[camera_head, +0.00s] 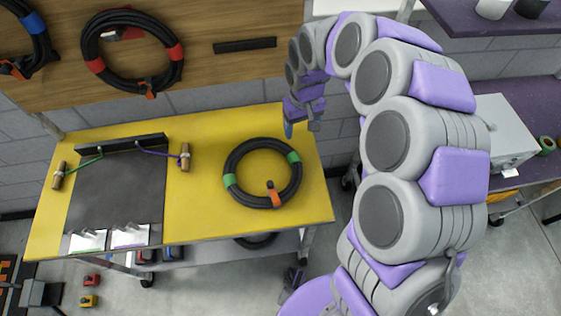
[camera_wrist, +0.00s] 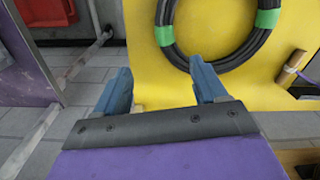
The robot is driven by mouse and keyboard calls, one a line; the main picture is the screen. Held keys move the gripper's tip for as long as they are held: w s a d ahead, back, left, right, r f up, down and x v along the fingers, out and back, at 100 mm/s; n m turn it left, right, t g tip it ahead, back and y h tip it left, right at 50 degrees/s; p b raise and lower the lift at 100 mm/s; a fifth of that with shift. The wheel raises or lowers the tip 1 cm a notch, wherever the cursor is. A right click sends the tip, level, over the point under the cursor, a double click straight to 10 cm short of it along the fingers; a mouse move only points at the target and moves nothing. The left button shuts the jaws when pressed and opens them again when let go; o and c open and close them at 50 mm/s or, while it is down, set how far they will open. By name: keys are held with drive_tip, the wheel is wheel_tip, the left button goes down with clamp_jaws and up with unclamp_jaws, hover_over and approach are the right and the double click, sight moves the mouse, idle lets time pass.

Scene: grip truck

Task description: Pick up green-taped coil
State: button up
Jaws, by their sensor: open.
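The green-taped coil (camera_head: 232,161) is a black cable ring with two green tape bands and an orange tag at its front. It lies flat on the yellow tabletop (camera_head: 205,213), toward its right side. In the wrist view the coil (camera_wrist: 185,55) is at the top, partly cut off by the frame, with green tape on both sides. My gripper (camera_head: 300,130) is above the table's back right corner, beyond the coil and apart from it. In the wrist view my gripper's blue fingers (camera_wrist: 162,88) are spread with nothing between them.
A dark mat (camera_head: 115,190) with wooden-handled cords lies on the table's left. A red-taped coil (camera_head: 90,45) hangs on the wooden board behind. A purple shelf (camera_head: 510,22) and a grey box (camera_head: 505,135) stand right. A coil lies on the lower shelf.

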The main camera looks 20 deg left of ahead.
drive_tip(key=b, duration=0.1)
approach(294, 157)
drive_tip(key=a, duration=0.3)
drive_tip(key=f, duration=0.1)
drive_tip(key=d+f+b, duration=0.1)
drive_tip(key=f, duration=0.1)
drive_tip(key=shift+d+f, duration=0.15)
drive_tip(key=shift+f, duration=0.05)
drive_tip(key=d, duration=0.1)
drive_tip(key=d+f, duration=0.1)
drive_tip(key=shift+d+f, duration=0.25)
drive_tip(key=shift+d, duration=0.05)
drive_tip(key=a+f, duration=0.1)
drive_tip(key=a+f+b, duration=0.1)
drive_tip(key=f, duration=0.1)
drive_tip(key=a+f, duration=0.1)
drive_tip(key=f, duration=0.1)
drive_tip(key=shift+f+b, duration=0.1)
drive_tip(key=shift+b, duration=0.3)
drive_tip(key=shift+d+f, duration=0.15)
drive_tip(key=shift+d, duration=1.25)
drive_tip(key=shift+a, duration=0.15)
drive_tip(key=c, duration=0.3)
drive_tip(key=shift+a+f, duration=0.2)
drive_tip(key=shift+a, duration=0.7)
drive_tip(key=c, duration=0.5)
drive_tip(key=shift+d+r, duration=0.15)
drive_tip(key=shift+d, duration=0.45)
clamp_jaws()
